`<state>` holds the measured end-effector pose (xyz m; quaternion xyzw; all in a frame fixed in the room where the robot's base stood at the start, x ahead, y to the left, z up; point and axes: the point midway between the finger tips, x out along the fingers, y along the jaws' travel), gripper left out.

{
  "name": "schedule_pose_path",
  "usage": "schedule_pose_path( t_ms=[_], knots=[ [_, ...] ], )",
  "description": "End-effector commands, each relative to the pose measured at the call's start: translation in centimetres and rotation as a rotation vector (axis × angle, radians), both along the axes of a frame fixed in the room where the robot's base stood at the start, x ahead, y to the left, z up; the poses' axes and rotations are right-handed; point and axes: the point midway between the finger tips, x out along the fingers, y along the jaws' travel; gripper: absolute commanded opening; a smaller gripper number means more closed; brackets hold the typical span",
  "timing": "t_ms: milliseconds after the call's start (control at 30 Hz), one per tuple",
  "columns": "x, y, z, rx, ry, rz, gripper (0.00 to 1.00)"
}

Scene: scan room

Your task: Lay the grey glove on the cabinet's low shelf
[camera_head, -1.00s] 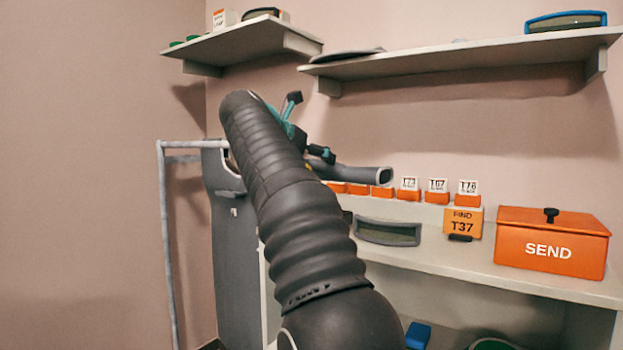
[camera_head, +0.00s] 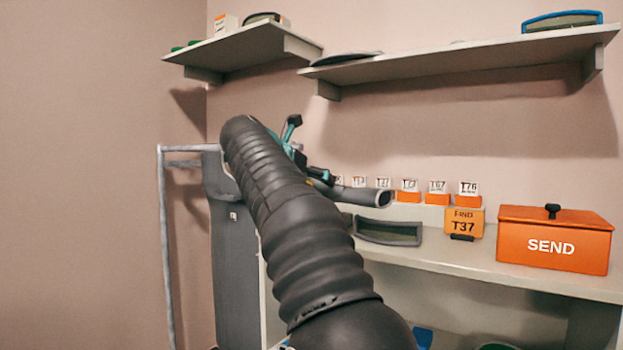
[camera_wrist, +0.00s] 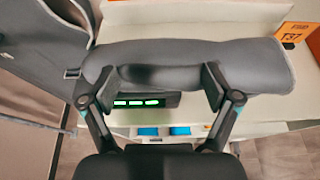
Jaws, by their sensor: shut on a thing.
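The grey glove (camera_wrist: 190,60) lies crosswise in my gripper (camera_wrist: 150,88), with one finger on each side of its middle in the wrist view. In the head view the glove's open end (camera_head: 370,196) sticks out to the right of my arm, in front of the cabinet top. My gripper (camera_head: 305,160) is mostly hidden behind the arm there. The white cabinet (camera_head: 470,262) stands ahead and to the right. Its lower space, below the top, shows only partly, with a blue item (camera_head: 422,338) low inside.
On the cabinet top stand an orange SEND box (camera_head: 552,247), a FIND T37 sign (camera_head: 464,222), several tagged orange holders and a grey-framed visor (camera_head: 388,232). A grey garment (camera_head: 236,270) hangs on a rail at left. Two wall shelves (camera_head: 470,65) are above.

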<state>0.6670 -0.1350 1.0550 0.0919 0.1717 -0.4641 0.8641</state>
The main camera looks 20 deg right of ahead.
Motion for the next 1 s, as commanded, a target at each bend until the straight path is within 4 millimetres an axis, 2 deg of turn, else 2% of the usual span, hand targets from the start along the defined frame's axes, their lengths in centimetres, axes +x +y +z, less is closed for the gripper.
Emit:
schedule_pose_path(
  t_ms=[233, 267, 300, 667, 867, 1000],
  knots=[
    [0.0, 0.0, -0.3, -0.001, -0.001, 0.001, 0.37],
    [0.0, 0.0, -0.4, -0.001, 0.0, 0.0, 0.91],
    [0.0, 0.0, -0.4, -0.001, 0.0, 0.0, 1.0],
    [0.0, 0.0, -0.3, -0.001, -0.001, 0.001, 1.0],
    [0.0, 0.0, 1.2, 0.0, -0.003, 0.001, 1.0],
    [-1.5, 2.4, 2.2, -0.001, -0.002, 0.005, 1.0]
  ],
)
